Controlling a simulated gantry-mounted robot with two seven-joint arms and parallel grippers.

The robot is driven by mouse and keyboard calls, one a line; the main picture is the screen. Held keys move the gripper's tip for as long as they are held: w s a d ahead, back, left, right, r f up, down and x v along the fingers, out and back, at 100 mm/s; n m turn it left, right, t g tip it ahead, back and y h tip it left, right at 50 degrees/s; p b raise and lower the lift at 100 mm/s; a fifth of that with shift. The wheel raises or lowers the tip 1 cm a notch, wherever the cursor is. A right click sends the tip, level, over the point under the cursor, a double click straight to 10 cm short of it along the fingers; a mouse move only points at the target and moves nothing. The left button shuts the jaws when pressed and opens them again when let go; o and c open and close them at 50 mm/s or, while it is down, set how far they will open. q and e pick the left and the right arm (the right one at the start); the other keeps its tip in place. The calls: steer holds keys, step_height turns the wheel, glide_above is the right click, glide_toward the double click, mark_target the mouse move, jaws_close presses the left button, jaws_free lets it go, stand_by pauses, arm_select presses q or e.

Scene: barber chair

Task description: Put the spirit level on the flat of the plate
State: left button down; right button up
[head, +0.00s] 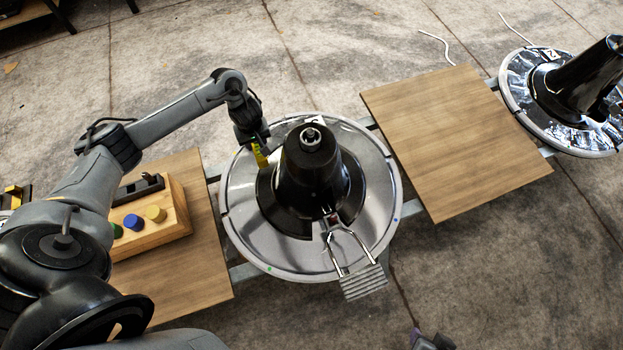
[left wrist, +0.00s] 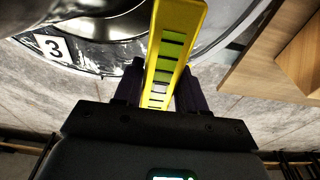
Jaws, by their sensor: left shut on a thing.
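The yellow spirit level (head: 260,156) is in my left gripper (head: 254,141), at the upper left part of the round silver plate (head: 242,208). In the left wrist view the level (left wrist: 179,35) stands out between the two dark fingers of my left gripper (left wrist: 160,84), with green windows along it. The plate (left wrist: 88,57) is behind it, with a "3" label on its rim. I cannot tell if the level touches the plate. Part of what looks like my right gripper (head: 430,340) shows at the bottom edge; its jaws are not clear.
A black column (head: 312,175) rises from the plate's middle, with a metal footrest (head: 362,281) at the front. A wooden board (head: 455,135) is on the right. A wooden block with coloured knobs (head: 155,217) sits on the left board (head: 205,265). Another plate (head: 525,105) stands far right.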

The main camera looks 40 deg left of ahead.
mark_target(261, 171)
arm_select(q)
steer(key=f, duration=0.1)
steer(key=s+f+b, duration=0.1)
steer(key=f, duration=0.1)
steer(key=shift+s+a+f, duration=0.1)
steer(key=shift+s+a, duration=0.05)
steer(key=shift+s+f+b, duration=0.15)
steer(key=shift+f+b, duration=0.25)
steer(key=shift+f, duration=0.05)
step_height(261, 171, down, 10)
steer(key=b, duration=0.7)
steer(key=shift+r, duration=0.15)
arm_select(e)
step_height(261, 171, down, 10)
steer(key=shift+r, duration=0.1)
arm_select(q)
steer(key=c, duration=0.6)
jaws_free()
steer(key=shift+c, duration=0.2)
arm_select(e)
steer(key=shift+a, duration=0.1)
